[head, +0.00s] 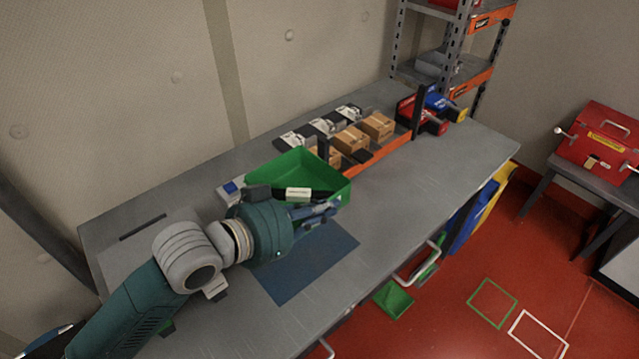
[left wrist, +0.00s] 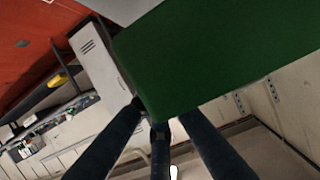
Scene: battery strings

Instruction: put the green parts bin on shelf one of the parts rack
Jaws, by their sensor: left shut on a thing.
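The green parts bin (head: 283,172), an open tray with a white label on its near wall, is over the workbench, just beyond the blue mat. My left gripper (head: 318,212) is at its near wall and shut on it. In the left wrist view the bin (left wrist: 215,50) is a large green surface at the fingertips (left wrist: 155,125). Whether the bin touches the bench is hard to tell. A grey metal rack (head: 450,72) with orange-edged shelves stands beyond the bench's far end, partly cut off by the top edge. My right gripper is out of view.
Red and blue bins (head: 438,105) sit at the far end. The blue mat (head: 310,265) is bare. A red toolbox (head: 600,140) stands right; another green bin (head: 393,299) is low beside the bench.

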